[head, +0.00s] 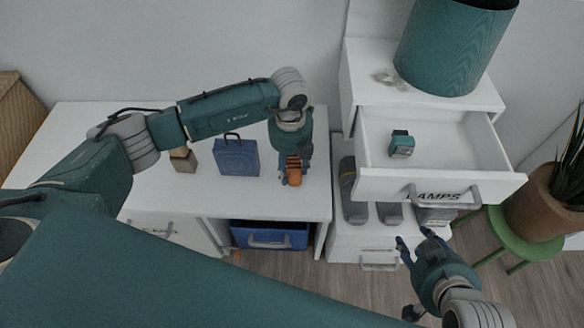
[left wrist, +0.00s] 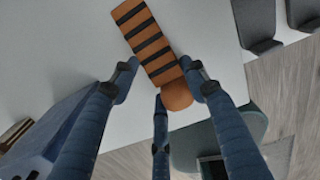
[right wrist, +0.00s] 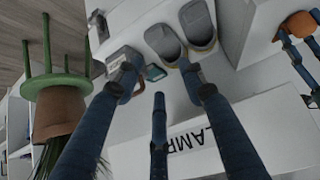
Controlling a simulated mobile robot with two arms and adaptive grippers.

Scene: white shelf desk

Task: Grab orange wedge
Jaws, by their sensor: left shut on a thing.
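The orange wedge (head: 293,172), an orange piece with dark stripes, is at my left gripper (head: 291,181) near the right front of the white desk. In the left wrist view the striped orange body (left wrist: 148,42) and a rounded orange end lie between the fingers of my left gripper (left wrist: 160,82). The fingers are shut on it, though part of the contact is hard to see. The orange end also shows in the right wrist view (right wrist: 298,22). My right gripper (head: 420,247) is open and empty, in front of the drawer unit, away from the wedge.
A blue bag-like box (head: 236,158) and a small wooden block (head: 183,160) stand on the desk (head: 85,115). At right, an open drawer (head: 455,155) holds a small teal item (head: 401,143). Grey shoes (head: 354,192) sit below it. A potted plant (head: 540,205) stands on a green stool.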

